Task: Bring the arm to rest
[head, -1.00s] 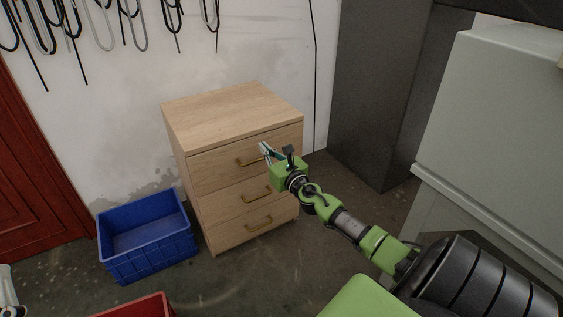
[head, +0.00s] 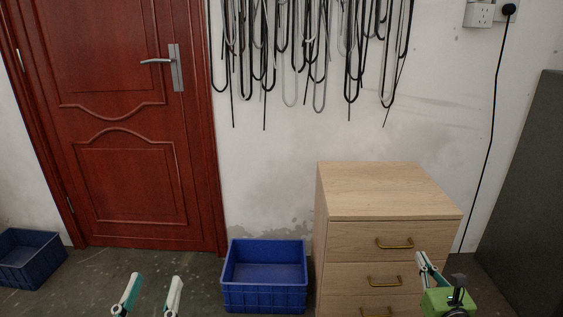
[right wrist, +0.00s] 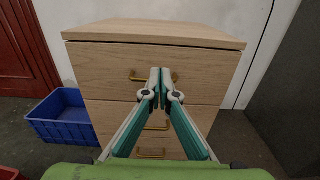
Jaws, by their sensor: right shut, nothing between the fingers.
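My right gripper (head: 423,262) is at the lower right of the head view, in front of the wooden drawer cabinet (head: 390,190). In the right wrist view its fingertips (right wrist: 160,77) meet and hold nothing, in front of the brass handle of the top drawer (right wrist: 136,76). A gap between fingers and handle cannot be judged. All drawers look closed. My left gripper (head: 156,280) is at the bottom left of the head view, its two fingers spread apart with nothing between them.
An empty blue crate (head: 263,303) stands on the floor left of the cabinet. Another blue crate (head: 28,262) is at the far left by the red door (head: 130,130). Cables (head: 320,50) hang on the wall. A dark grey panel (head: 525,190) stands at the right.

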